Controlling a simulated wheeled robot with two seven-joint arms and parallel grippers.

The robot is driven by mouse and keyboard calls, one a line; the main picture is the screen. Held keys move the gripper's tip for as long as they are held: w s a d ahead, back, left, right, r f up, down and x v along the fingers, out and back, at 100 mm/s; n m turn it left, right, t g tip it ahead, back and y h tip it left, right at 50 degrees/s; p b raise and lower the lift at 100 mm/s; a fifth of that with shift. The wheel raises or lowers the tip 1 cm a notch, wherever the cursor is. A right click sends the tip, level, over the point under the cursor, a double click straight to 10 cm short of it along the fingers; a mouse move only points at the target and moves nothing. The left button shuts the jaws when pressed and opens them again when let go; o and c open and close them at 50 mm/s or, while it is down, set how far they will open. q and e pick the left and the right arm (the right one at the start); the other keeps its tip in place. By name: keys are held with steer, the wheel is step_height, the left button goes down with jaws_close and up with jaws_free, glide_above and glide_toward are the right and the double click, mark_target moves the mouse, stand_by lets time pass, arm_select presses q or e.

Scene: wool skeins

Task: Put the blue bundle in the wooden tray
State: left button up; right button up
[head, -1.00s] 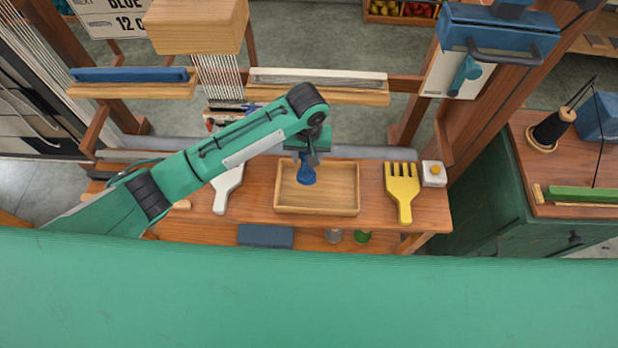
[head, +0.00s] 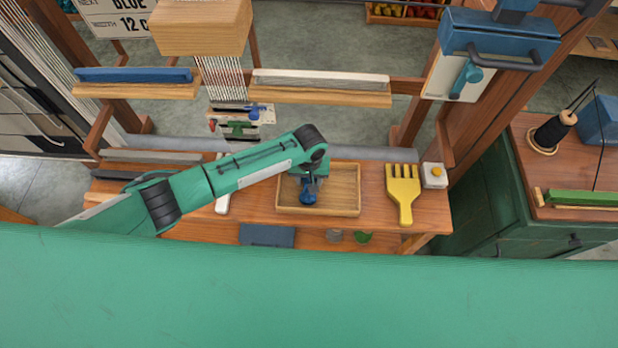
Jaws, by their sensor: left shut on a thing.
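The wooden tray (head: 340,207) is a shallow, light-wood box on the bench in the middle of the head view. My left gripper (head: 310,184) points down over the left part of the tray. It is shut on the blue bundle (head: 308,197), which shows just below the fingers, within the tray's outline. I cannot tell whether the bundle touches the tray floor. My arm hides the tray's upper left corner. My right gripper is not in view.
A white-handled tool (head: 222,203) lies left, partly under my arm. The loom's beams and threads (head: 222,78) stand behind. The tray's right half is empty.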

mark_target(309, 180)
arm_select(q)
steer(key=o, duration=1)
steer(key=shift+f, duration=0.1)
steer(key=shift+c, duration=0.2)
step_height(309, 180, up, 12)
steer(key=b, duration=0.1)
steer(key=shift+r, duration=0.2)
